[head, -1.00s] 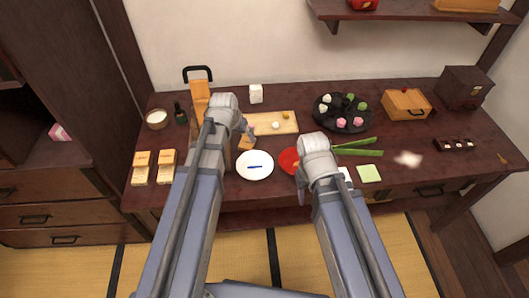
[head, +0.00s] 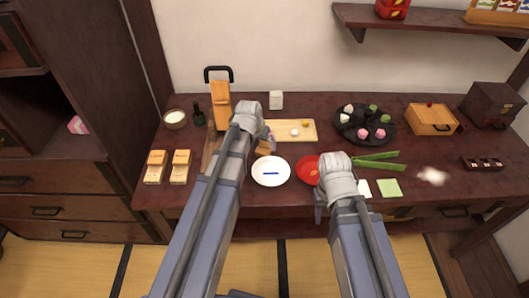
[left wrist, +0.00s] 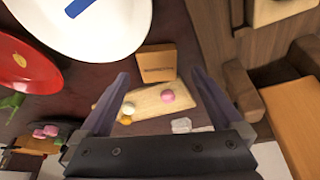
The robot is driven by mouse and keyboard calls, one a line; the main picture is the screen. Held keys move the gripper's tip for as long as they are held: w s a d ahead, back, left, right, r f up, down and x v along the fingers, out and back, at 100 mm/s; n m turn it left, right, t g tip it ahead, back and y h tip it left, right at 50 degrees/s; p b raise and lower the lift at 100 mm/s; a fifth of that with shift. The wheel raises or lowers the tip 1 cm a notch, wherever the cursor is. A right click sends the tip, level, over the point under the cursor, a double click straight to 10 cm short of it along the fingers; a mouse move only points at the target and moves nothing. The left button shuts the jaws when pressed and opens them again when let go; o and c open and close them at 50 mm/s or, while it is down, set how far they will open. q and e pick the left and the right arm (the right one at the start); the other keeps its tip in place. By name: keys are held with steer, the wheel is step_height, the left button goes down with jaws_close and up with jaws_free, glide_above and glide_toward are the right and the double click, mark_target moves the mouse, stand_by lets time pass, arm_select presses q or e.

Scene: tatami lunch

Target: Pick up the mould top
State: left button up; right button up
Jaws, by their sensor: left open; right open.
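A small wooden block with faint lettering (left wrist: 158,63) lies between the white plate and the light board in the left wrist view; it looks like the mould top, but I cannot be sure. In the head view it shows partly behind my left gripper as a small wooden piece (head: 264,148). My left gripper (left wrist: 160,78) is open and empty, its fingers on either side of the block's direction; whether they are level with it I cannot tell. My right gripper (head: 318,207) hangs by the table's front edge, its fingers mostly hidden by its arm.
The white plate (head: 271,179) with a blue strip and a red dish (head: 307,168) are close by. A light board (head: 282,136) with small sweets lies behind. An upright orange wooden piece (head: 221,98) stands to the left. Two lettered wooden pieces (head: 155,167) (head: 180,167) lie at far left.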

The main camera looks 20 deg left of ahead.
mark_target(264, 148)
arm_select(q)
steer(key=b+x, duration=0.2)
steer(key=x, duration=0.1)
steer(key=shift+w+d+f+b, duration=0.15)
steer(key=shift+w+f+b, duration=0.05)
steer(key=shift+f+b, duration=0.15)
arm_select(e)
step_height(264, 148, down, 3)
steer(key=shift+f, duration=0.15)
arm_select(q)
steer(key=shift+r, duration=0.1)
steer(key=c, duration=1.4)
steer(key=shift+o, duration=0.2)
steer(key=shift+r, duration=0.1)
